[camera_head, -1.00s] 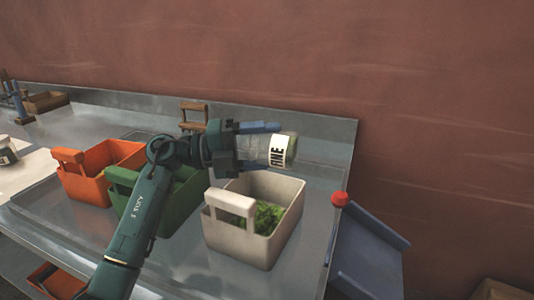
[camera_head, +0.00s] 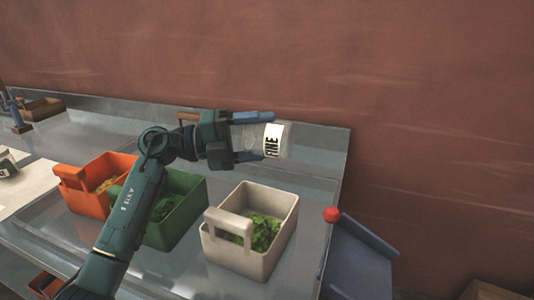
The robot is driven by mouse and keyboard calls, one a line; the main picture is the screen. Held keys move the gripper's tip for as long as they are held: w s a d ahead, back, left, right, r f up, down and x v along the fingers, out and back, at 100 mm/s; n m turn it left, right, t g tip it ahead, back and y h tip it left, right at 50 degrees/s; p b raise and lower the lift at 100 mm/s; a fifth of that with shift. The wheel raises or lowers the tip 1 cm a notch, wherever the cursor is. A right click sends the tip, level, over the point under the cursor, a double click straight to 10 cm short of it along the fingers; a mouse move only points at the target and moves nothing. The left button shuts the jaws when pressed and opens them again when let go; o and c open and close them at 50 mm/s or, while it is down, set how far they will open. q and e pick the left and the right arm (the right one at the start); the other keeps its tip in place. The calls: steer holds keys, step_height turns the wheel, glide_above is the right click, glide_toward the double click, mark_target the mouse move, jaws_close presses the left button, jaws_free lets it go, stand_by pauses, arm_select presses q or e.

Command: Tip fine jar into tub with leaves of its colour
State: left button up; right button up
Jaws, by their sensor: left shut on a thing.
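My left gripper (camera_head: 265,136) is shut on a clear jar (camera_head: 284,139) with a white label reading "FINE". The jar lies on its side in the air, above and behind the white tub. The white tub (camera_head: 278,262) holds green leaves (camera_head: 262,231). The green tub (camera_head: 185,221) to its left holds dark green leaves (camera_head: 163,208). The orange tub (camera_head: 88,202) further left holds yellowish contents (camera_head: 105,185). My left arm crosses in front of part of the green tub. The jar looks nearly empty; its contents are hard to make out. My right gripper is not in view.
The tubs stand on a metal bench (camera_head: 190,262) with a raised back edge. A blue chute or panel (camera_head: 357,262) and a red ball-shaped knob (camera_head: 331,214) are at the right end. A wooden box (camera_head: 42,108) is at the far left.

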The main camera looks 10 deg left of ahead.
arm_select(q)
steer(key=shift+r, duration=0.65)
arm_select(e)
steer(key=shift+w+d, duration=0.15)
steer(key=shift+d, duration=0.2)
